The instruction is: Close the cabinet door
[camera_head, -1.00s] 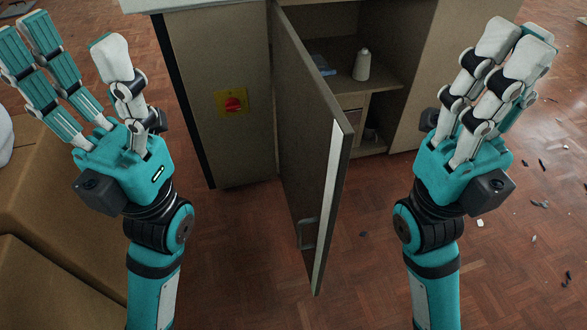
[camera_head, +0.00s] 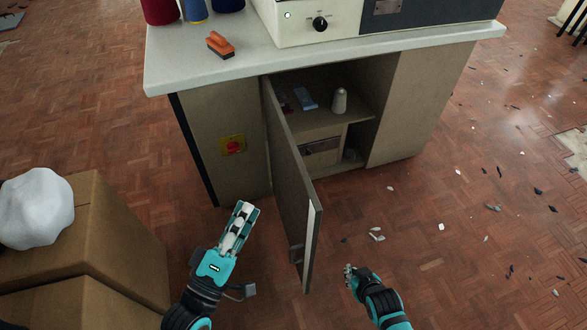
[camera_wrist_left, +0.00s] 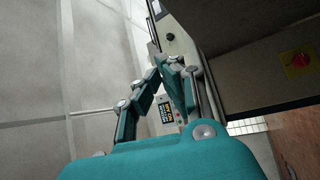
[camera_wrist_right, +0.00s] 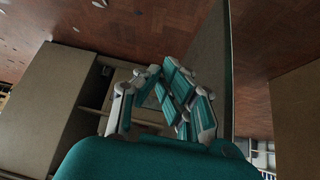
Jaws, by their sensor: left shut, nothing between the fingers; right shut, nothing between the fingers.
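The cabinet door (camera_head: 290,185) stands wide open in the head view, swung out toward me from its hinge on the left of the opening. My right gripper (camera_head: 349,270) is shut and empty, low to the right of the door's free edge. In the right wrist view the door (camera_wrist_right: 208,60) is beside the fingers; contact cannot be told.
A white bottle (camera_head: 340,100) stands inside. Cardboard boxes (camera_head: 115,235) with a white bundle (camera_head: 36,207) are at left. Small scraps litter the otherwise clear floor at right.

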